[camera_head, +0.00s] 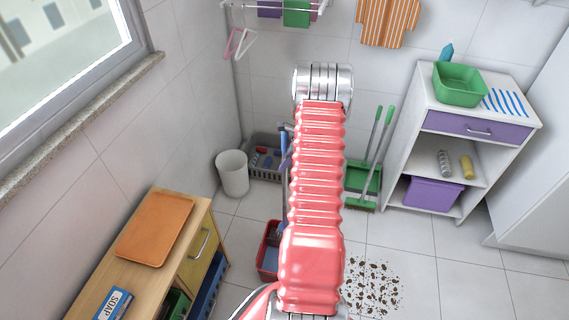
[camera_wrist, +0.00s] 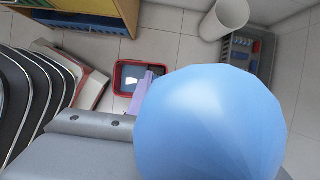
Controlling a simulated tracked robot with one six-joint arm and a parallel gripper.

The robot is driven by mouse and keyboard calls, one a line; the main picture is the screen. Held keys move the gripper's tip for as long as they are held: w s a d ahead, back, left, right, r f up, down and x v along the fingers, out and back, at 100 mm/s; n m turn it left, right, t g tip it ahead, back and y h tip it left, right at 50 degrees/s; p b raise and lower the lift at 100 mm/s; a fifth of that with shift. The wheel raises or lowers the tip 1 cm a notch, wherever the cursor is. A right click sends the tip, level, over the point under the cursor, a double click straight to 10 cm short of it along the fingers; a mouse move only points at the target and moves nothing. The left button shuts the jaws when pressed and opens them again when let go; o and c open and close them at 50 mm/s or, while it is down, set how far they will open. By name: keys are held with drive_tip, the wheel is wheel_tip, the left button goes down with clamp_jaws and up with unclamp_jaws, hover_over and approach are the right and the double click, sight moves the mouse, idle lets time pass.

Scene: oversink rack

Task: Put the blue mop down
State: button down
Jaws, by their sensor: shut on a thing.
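The blue mop (camera_head: 284,150) shows as a narrow blue strip of handle along the left side of my red arm in the head view. The rounded blue end of its handle (camera_wrist: 212,125) fills the middle of the wrist view, close to the camera. My gripper (camera_wrist: 95,135) shows as a grey part beside it and is shut on the mop; its fingertips are mostly hidden. The mop's lower end is largely hidden behind my arm, near a red bucket (camera_head: 264,264). I cannot tell whether it touches the bucket or floor. The bucket also shows in the wrist view (camera_wrist: 121,83).
A white bin (camera_head: 233,174) and grey crate (camera_head: 262,172) stand by the back wall. A green dustpan set (camera_head: 366,185) stands left of the white shelf (camera_head: 420,115). A wooden cabinet (camera_head: 182,215) is at left. Brown dirt (camera_head: 373,288) lies on the tiled floor.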

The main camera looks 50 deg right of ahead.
drive_tip(key=shift+f, duration=0.25)
drive_tip(key=c, duration=1.6)
unclamp_jaws()
drive_tip(key=shift+r, duration=0.1)
drive_tip(key=v, duration=1.3)
drive_tip(key=shift+w+a, duration=0.1)
drive_tip(key=shift+w, duration=0.05)
